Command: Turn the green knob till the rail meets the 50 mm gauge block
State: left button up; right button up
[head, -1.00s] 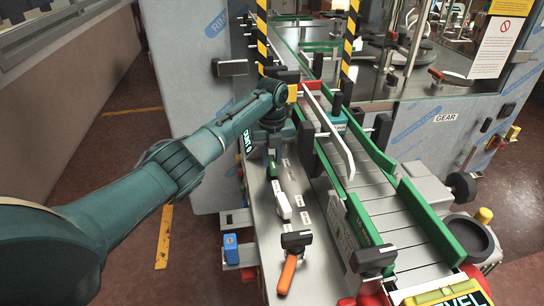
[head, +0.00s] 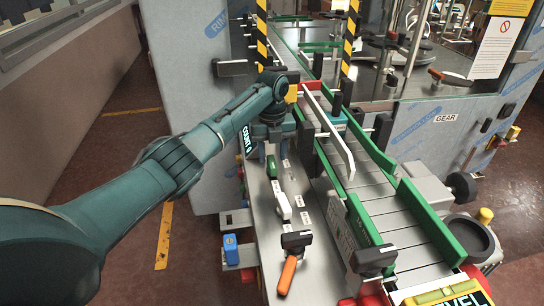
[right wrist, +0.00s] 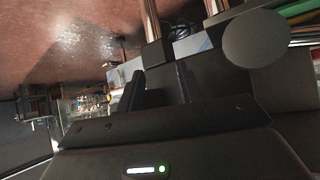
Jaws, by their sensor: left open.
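My left gripper (head: 272,143) is at the far end of the grey panel (head: 262,235), pointing down. Its fingers are small and partly hidden by my wrist. A small green piece (head: 272,168), possibly the green knob, is just below the gripper; I cannot tell whether they touch. A white rail (head: 335,135) slants over the grey conveyor, between green side rails (head: 352,200). I cannot make out which piece is the 50 mm gauge block. My right gripper (right wrist: 160,85) shows in the right wrist view, with its dark fingers apart and nothing between them.
A white handle (head: 284,205) and an orange-handled lever (head: 288,273) stand nearer on the panel. A black knob (head: 373,260) sits beside the conveyor (head: 400,225). Striped posts (head: 350,35) stand behind. The floor (head: 130,150) on the left is clear.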

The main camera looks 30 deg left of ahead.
aim_at(272, 161)
pick_arm(q)
notch_tip(272, 161, up, 12)
jog(key=b, duration=0.1)
jog(key=shift+f, duration=0.15)
pick_arm(e)
jog(key=shift+a+f, duration=0.15)
jog(key=shift+f, duration=0.05)
